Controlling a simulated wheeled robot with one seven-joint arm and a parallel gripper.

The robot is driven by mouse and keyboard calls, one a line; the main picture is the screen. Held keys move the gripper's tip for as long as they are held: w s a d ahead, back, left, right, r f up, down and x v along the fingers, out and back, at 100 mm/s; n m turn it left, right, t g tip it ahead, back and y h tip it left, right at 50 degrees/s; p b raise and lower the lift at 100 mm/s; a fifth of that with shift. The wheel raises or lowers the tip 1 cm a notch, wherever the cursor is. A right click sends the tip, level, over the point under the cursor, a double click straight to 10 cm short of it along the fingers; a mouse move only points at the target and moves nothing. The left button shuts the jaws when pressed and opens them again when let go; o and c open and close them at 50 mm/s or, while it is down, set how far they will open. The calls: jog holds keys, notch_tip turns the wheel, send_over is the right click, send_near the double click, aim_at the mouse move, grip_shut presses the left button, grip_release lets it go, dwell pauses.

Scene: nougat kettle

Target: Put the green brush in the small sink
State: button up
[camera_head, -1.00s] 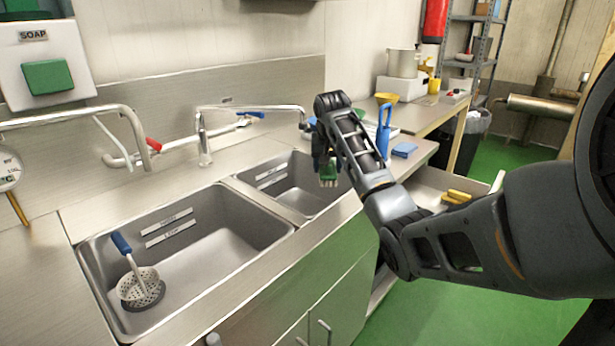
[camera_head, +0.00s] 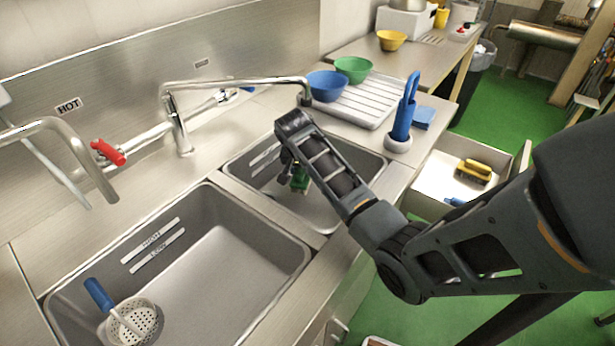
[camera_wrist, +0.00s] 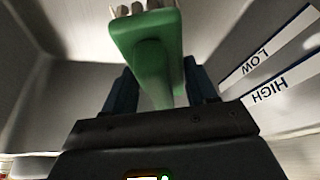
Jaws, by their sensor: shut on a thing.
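The green brush (camera_head: 300,181) is held by my gripper (camera_head: 291,170) over the small sink (camera_head: 325,213), the right-hand basin. In the wrist view the brush (camera_wrist: 147,48) lies between the two dark fingers of my gripper (camera_wrist: 160,92), which are shut on its green handle. Its pale bristles point away from the gripper, toward the top of that view. Grey basin walls surround the brush there, with LOW and HIGH labels on one wall. My arm covers part of the small sink in the head view, and I cannot tell whether the bristles touch its bottom.
The large sink (camera_head: 225,262) at left holds a blue-handled strainer (camera_head: 132,318). A faucet (camera_head: 176,125) reaches over the small sink. Blue (camera_head: 326,85) and green (camera_head: 353,68) bowls and a blue brush in a holder (camera_head: 405,120) stand to the right. An open drawer (camera_head: 437,187) holds a yellow brush.

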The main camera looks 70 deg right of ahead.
notch_tip(320, 180, down, 6)
jog(key=shift+r, duration=0.15)
jog(key=d, duration=0.4)
jog(key=shift+w+d+b, duration=0.1)
jog(key=shift+w+b, duration=0.2)
jog(key=shift+f+b, duration=0.5)
jog(key=shift+f, duration=0.25)
jog(key=shift+a, duration=0.2)
jog(key=o, duration=1.2)
jog(key=shift+r, duration=0.1)
jog(key=v, duration=1.2)
jog(key=shift+d+b, duration=0.1)
jog(key=shift+b, duration=0.2)
